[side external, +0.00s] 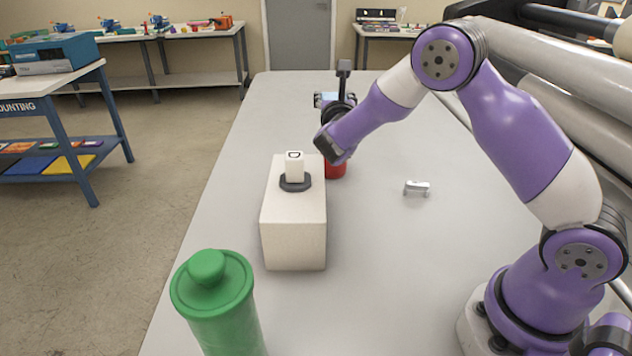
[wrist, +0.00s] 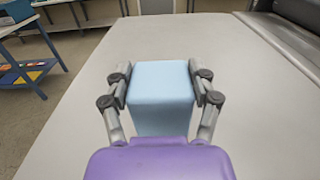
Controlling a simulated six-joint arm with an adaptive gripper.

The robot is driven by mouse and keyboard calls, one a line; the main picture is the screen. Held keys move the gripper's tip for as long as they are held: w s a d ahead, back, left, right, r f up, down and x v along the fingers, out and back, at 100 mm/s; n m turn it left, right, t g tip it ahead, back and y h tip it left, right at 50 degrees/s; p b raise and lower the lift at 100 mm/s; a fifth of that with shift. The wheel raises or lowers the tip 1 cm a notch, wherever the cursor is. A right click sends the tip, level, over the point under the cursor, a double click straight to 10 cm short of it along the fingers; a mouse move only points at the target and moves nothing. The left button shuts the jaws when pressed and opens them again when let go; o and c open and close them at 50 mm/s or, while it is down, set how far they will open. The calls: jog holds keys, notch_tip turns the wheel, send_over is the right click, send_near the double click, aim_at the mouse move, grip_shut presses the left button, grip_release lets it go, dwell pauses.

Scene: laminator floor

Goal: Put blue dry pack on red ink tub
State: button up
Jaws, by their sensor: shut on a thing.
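The blue dry pack (wrist: 162,85) is a light blue block, held between the two fingers of my gripper (wrist: 163,88) in the wrist view. In the side view only a small part of the pack (side external: 325,99) shows beside my gripper. The red ink tub (side external: 336,169) stands on the table below my wrist, partly hidden by my arm and the white block. The pack appears to be above the table near the tub; I cannot tell whether they touch. The tub is not visible in the wrist view.
A tall white block (side external: 294,228) with a dark-ringed white piece (side external: 295,168) on top stands left of the tub. A green lidded container (side external: 219,305) is at the front. A small grey metal part (side external: 417,188) lies right. The far table surface is clear.

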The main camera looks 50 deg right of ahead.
jog(key=o, duration=1.3)
jog(key=shift+f, duration=0.1)
jog(key=shift+o, duration=0.2)
